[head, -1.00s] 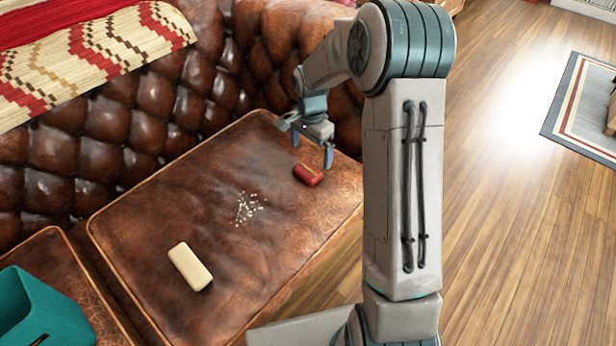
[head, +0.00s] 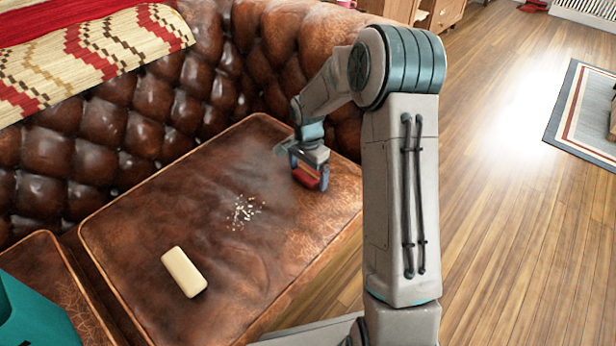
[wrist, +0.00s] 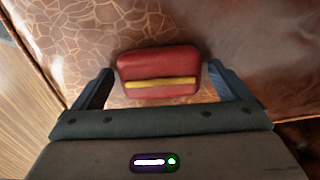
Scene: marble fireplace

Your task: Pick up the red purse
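The red purse (head: 306,177) is small, with a yellow stripe, and lies on the brown leather seat cushion near its right end. In the wrist view the purse (wrist: 158,73) sits between the two fingers of my gripper (wrist: 152,84), with a small gap on each side. My gripper (head: 309,177) is open and lowered around the purse in the head view. Its palm hides part of the purse there.
The leather cushion (head: 200,215) also bears a cream block (head: 184,272) and a scatter of pale crumbs (head: 243,211). The tufted sofa back (head: 150,98) rises behind. A teal box (head: 35,315) is at the lower left. Wooden floor (head: 500,200) is open to the right.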

